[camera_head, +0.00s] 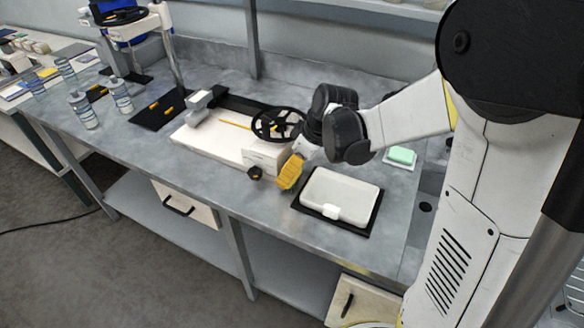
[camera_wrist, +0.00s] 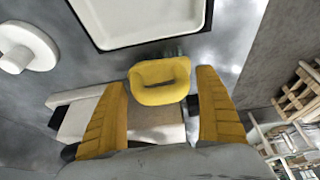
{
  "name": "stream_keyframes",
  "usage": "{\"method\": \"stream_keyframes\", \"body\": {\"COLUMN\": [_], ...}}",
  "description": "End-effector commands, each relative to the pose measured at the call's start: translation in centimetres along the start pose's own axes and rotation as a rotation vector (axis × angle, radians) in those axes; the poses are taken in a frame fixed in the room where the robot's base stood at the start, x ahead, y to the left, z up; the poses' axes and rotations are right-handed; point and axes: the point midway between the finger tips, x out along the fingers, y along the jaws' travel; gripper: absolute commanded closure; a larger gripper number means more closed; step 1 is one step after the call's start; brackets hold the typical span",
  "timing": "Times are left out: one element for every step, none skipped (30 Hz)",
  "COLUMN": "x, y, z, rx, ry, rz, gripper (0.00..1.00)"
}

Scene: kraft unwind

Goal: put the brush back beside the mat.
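A black mat (camera_head: 360,229) lies at the front right of the bench under a white tray (camera_head: 341,188). The tray also shows at the top of the wrist view (camera_wrist: 165,36). My gripper (camera_head: 290,172), with yellow ribbed fingers, is low over the bench just left of the mat. In the wrist view my gripper (camera_wrist: 163,108) has its fingers spread. A rounded yellow piece (camera_wrist: 160,93) shows between them, with a narrow gap at the right finger. I cannot tell whether it is the brush. No brush can be made out clearly in either view.
A cream machine base (camera_head: 215,141) with a black handwheel (camera_head: 277,123) stands left of my gripper. A black knob (camera_head: 255,173) is at its front. A green block (camera_head: 402,154) lies behind the tray. Several bottles (camera_head: 83,111) stand at the far left.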

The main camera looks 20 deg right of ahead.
Motion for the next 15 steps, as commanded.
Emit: {"method": "stream_keyframes", "body": {"x": [0.0,0.0,0.0,-0.1,0.0,-0.1,-0.1,-0.1,-0.1,-0.3,-0.5,-0.9,-1.3,-1.8,-2.6], "y": [0.0,0.0,0.0,0.0,0.0,0.0,0.0,0.0,0.0,0.0,0.0,0.0,0.0,0.0,0.0], "z": [0.0,0.0,0.0,0.0,0.0,0.0,0.0,0.0,-0.1,-0.1,-0.2,-0.2,-0.2,-0.2,-0.2], "rx": [0.000,0.000,0.000,0.000,0.000,0.000,0.000,0.000,0.000,0.000,0.000,0.001,0.001,0.002,0.002], "ry": [0.000,0.000,0.000,0.000,0.000,0.000,0.000,0.000,0.000,0.000,0.000,0.000,0.000,0.000,0.000], "rz": [0.000,0.000,0.000,0.000,0.000,0.000,0.000,0.000,0.000,0.000,0.000,0.000,0.000,0.000,0.001], "gripper": [0.11,0.11,0.11,0.11,0.11,0.11,0.11,0.11,0.11,0.11,0.11,0.11,0.11,0.11,0.11]}}
